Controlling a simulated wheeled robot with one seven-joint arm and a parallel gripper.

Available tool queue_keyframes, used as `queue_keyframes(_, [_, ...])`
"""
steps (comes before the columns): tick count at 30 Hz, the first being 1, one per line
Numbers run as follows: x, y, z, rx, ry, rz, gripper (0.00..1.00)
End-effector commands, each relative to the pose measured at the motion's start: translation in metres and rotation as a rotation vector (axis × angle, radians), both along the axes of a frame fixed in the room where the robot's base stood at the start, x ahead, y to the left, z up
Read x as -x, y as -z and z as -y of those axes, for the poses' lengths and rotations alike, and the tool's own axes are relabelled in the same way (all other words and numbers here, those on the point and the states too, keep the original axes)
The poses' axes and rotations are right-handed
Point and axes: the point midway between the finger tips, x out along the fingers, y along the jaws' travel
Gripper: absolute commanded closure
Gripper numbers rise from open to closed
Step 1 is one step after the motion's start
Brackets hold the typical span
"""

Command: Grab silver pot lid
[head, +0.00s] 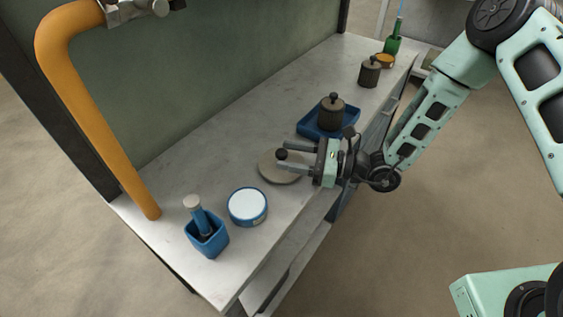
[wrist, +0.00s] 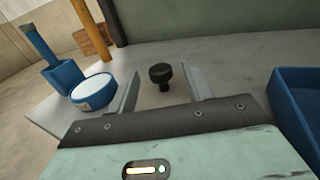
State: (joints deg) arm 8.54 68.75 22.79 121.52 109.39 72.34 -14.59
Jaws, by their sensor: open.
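The pot lid (head: 279,174) is a flat, round, greyish-beige disc with a dark knob, lying on the pale bench top. My gripper (head: 281,156) is open over the lid, its two fingers reaching left around the knob. In the wrist view the dark knob (wrist: 160,75) stands between the two spread fingers of my gripper (wrist: 160,85). I cannot tell whether either finger touches it. The lid's disc is partly covered by the gripper in the head view.
A blue tray (head: 312,125) with a dark lidded pot (head: 332,114) stands just behind my gripper. A white-topped blue tin (head: 247,206) and a blue holder (head: 206,240) stand nearer. An orange pipe (head: 97,115) rises at left. A green bottle (head: 393,43) stands at the far end.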

Motion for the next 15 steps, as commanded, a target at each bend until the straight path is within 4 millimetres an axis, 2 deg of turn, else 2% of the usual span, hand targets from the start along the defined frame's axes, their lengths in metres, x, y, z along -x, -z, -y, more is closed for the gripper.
queue_keyframes(3, [-0.004, -0.001, -0.017, 0.000, -0.003, 0.001, 0.50])
queue_keyframes(6, [-0.007, 0.000, -0.023, 0.000, -0.001, 0.001, 0.50])
queue_keyframes(13, [-0.007, 0.000, -0.025, 0.000, 0.000, 0.000, 0.50])
queue_keyframes(14, [-0.007, 0.000, -0.025, 0.000, 0.000, 0.000, 0.52])
queue_keyframes(15, [-0.007, 0.000, -0.025, 0.000, 0.000, 0.000, 0.63])
